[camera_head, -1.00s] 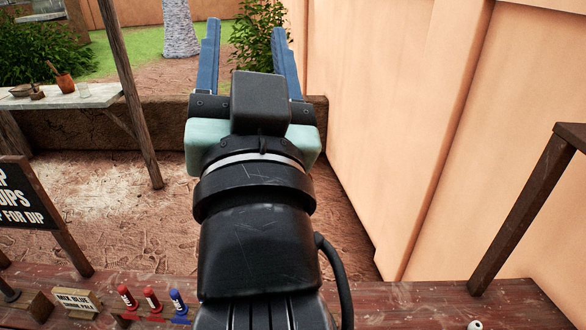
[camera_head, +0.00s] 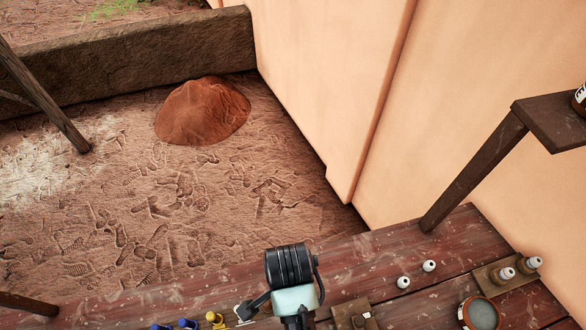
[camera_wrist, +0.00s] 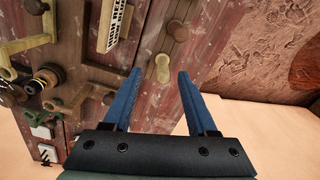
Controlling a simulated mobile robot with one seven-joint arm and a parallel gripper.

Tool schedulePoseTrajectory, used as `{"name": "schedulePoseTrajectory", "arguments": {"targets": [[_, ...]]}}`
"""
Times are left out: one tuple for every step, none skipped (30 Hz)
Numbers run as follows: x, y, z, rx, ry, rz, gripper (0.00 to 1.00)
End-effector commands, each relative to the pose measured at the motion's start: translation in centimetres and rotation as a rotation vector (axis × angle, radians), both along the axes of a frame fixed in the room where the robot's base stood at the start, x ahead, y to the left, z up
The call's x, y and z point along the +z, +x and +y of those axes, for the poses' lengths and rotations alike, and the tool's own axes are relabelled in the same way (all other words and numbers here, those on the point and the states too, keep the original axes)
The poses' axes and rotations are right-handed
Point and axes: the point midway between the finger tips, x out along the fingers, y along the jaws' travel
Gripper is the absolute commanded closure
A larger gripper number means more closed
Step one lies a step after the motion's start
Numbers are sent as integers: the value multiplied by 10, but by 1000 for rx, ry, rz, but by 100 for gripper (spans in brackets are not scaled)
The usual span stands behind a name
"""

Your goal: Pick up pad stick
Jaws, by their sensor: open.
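I cannot tell for certain which thing is the pad stick. In the wrist view, a pale round-ended stick (camera_wrist: 162,68) shows between my fingertips and apart from both, with a darker knob-ended piece (camera_wrist: 178,30) beyond it. My gripper (camera_wrist: 160,74) is open and empty, its two blue fingers spread. In the head view only the back of my gripper shows at the bottom edge, over the bench, with its fingers hidden. Two small white-topped pieces (camera_head: 403,282) (camera_head: 429,266) stand on the bench to its right.
The red-brown wooden bench (camera_head: 350,262) holds a small board with white-capped pieces (camera_head: 507,273), a round grey-filled pot (camera_head: 482,314) and a wooden block (camera_head: 358,316). A post-held shelf (camera_head: 552,125) rises right. A clay mound (camera_head: 203,110) lies beyond.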

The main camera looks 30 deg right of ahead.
Motion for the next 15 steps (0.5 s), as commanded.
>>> {"name": "schedulePoseTrajectory", "arguments": {"targets": [[-7, 0, 0, 0, 1, 3, 42], [-11, 0, 0, 1, 0, 1, 42], [-15, 0, 0, 1, 0, 1, 42], [-18, 0, 0, 1, 0, 0, 42], [-19, 1, 0, 1, -1, -1, 42], [-21, 1, 0, 2, -1, -2, 42], [-22, 1, -1, 2, -1, -2, 42], [-23, 1, -1, 2, -1, -1, 42], [-26, 1, -2, 2, -1, -1, 42], [-28, 1, -3, 2, -1, -2, 42], [-31, 1, -3, 1, 0, 0, 42], [-35, 2, -5, 1, -1, -1, 42], [-39, 2, -6, 1, 0, 0, 42], [-43, 2, -7, 0, 0, -1, 42], [-47, 2, -9, 0, 0, -1, 42]]}}
